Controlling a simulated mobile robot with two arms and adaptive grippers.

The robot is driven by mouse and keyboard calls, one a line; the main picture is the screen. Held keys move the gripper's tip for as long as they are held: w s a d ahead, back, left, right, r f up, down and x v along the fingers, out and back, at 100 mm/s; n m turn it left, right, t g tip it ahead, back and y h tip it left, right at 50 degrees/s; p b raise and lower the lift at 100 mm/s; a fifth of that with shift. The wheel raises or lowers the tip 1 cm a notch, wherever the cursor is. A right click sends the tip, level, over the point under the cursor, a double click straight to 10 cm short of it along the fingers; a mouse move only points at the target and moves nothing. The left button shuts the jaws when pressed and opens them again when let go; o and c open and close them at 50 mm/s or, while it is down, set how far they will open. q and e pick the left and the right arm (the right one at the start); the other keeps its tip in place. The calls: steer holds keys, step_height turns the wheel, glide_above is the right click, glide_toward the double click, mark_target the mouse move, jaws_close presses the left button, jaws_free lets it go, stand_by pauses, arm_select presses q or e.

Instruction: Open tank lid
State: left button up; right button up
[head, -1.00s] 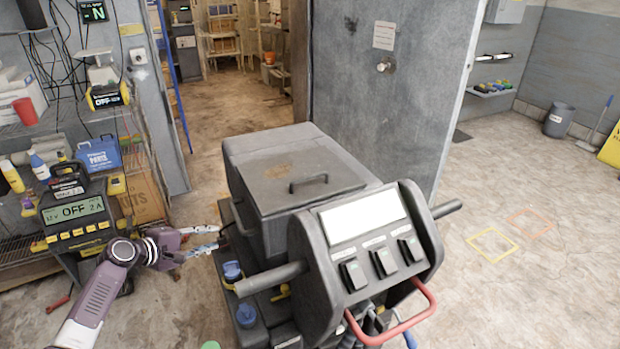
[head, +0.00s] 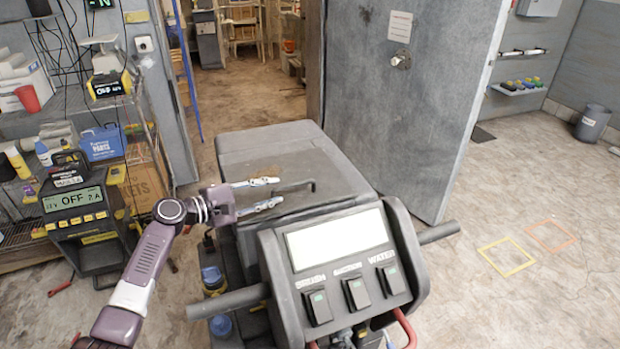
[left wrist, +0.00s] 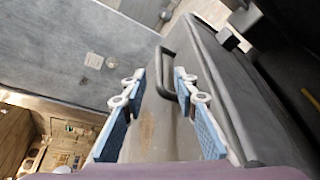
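The tank lid (head: 335,192) is the flat grey top of the floor-scrubbing machine's tank and lies shut. Its dark handle (head: 300,185) stands up from it; in the left wrist view the handle (left wrist: 169,75) shows just ahead of the fingertips, about in line with the gap. My left gripper (head: 277,192) is open over the lid, its two blue-and-white fingers spread toward the handle. It also shows in the left wrist view (left wrist: 160,73). I cannot tell whether the fingers touch the handle. My right gripper is not in view.
The machine's control panel (head: 345,265) with a white screen stands in front of the lid. A grey door (head: 405,110) stands behind the machine.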

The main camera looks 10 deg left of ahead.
mark_target(289, 186)
arm_select(q)
steer(key=shift+w+d+f, duration=0.1)
steer(key=shift+w+d, duration=0.3)
steer(key=shift+w, duration=0.1)
steer(key=shift+w+d, duration=0.25)
steer(key=shift+w, duration=0.05)
steer(key=shift+w+d, duration=0.25)
steer(key=p+x, duration=0.1)
steer(key=x, duration=0.2)
steer(key=shift+x, duration=1.15)
steer(key=shift+f, duration=0.15)
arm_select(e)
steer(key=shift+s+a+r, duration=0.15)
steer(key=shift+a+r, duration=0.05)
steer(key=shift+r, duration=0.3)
arm_select(q)
steer(key=c, duration=0.7)
jaws_close()
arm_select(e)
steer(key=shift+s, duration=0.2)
